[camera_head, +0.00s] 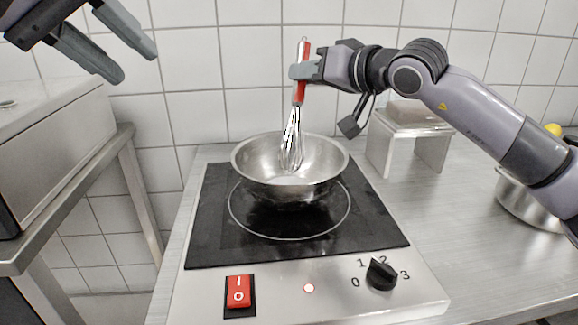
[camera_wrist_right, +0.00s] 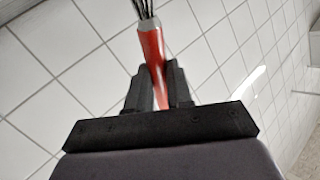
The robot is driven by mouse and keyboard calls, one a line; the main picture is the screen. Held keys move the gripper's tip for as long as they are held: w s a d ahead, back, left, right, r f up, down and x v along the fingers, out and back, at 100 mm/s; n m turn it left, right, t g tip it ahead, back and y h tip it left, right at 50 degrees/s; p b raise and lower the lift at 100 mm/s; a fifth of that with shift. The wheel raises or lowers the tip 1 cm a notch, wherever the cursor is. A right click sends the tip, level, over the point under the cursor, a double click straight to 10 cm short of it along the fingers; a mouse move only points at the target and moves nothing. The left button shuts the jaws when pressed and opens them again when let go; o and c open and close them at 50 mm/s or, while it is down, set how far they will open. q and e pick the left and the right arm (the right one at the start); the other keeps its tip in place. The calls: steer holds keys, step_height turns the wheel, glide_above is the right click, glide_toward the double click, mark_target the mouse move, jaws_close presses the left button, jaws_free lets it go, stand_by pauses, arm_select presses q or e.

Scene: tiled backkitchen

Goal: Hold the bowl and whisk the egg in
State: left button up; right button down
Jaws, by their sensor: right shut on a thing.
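The steel bowl (camera_head: 255,172) stands on the black cooktop. The whisk (camera_head: 299,92) has a red handle and wire loops. It is nearly upright, with its wires down inside the bowl. A pale patch shows at the bowl's bottom; I cannot tell whether it is egg. My right gripper (camera_head: 300,71) is shut on the whisk's red handle above the bowl. The right wrist view shows the handle (camera_wrist_right: 152,48) between its fingers (camera_wrist_right: 158,88). My left gripper (camera_head: 130,66) is open and empty at the upper left, well away from the bowl.
The cooktop (camera_head: 222,250) has a red switch (camera_head: 239,291) and a black knob (camera_head: 381,275) in front. A small white stand (camera_head: 432,150) is behind on the right. Another steel bowl (camera_head: 522,200) is at the far right. A steel table (camera_head: 70,120) stands at the left.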

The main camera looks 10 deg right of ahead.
step_height(320, 180, up, 7)
steer(key=w+d+p, duration=0.1)
steer(key=w+p, duration=0.2)
steer(key=p, duration=0.4)
steer(key=shift+d, duration=0.35)
steer(key=shift+r+p, duration=0.15)
steer(key=shift+p, duration=0.15)
stand_by(0.3)
step_height(320, 180, up, 5)
steer(key=p, duration=0.3)
steer(key=shift+f, duration=0.2)
stand_by(0.4)
